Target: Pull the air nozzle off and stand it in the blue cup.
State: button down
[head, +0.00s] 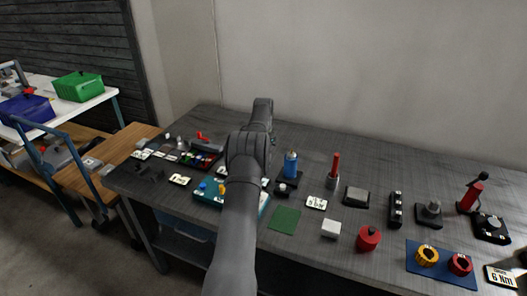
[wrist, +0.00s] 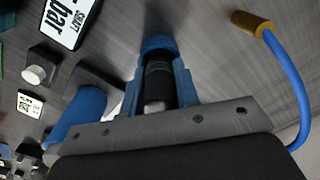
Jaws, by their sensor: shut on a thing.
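My gripper (wrist: 157,72) shows in the wrist view with its two blue fingers closed on a dark ribbed cylinder, which looks like the air nozzle (wrist: 158,82). A rounded blue piece (wrist: 157,43) shows at the far end of the nozzle, between the fingertips; I cannot tell whether it is the blue cup or how it touches the nozzle. A blue hose (wrist: 290,75) with a brass end (wrist: 251,22) curves at the right, its brass end apart from the nozzle. In the head view my arm hides the gripper and nozzle.
A blue cylinder (head: 290,164) stands right of my arm; a blue cylinder also shows at left in the wrist view (wrist: 82,112). A red-handled tool (head: 334,170), a white block (head: 331,229) and a red canister (head: 368,239) stand farther right. The bench's back strip (head: 325,150) looks clear.

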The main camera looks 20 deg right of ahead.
jog(key=shift+f, duration=0.25)
jog(key=c, duration=1)
grip_release()
notch_tip(320, 180, up, 12)
jog(key=shift+r, duration=0.1)
notch_tip(320, 180, down, 12)
jog(key=shift+r, duration=0.45)
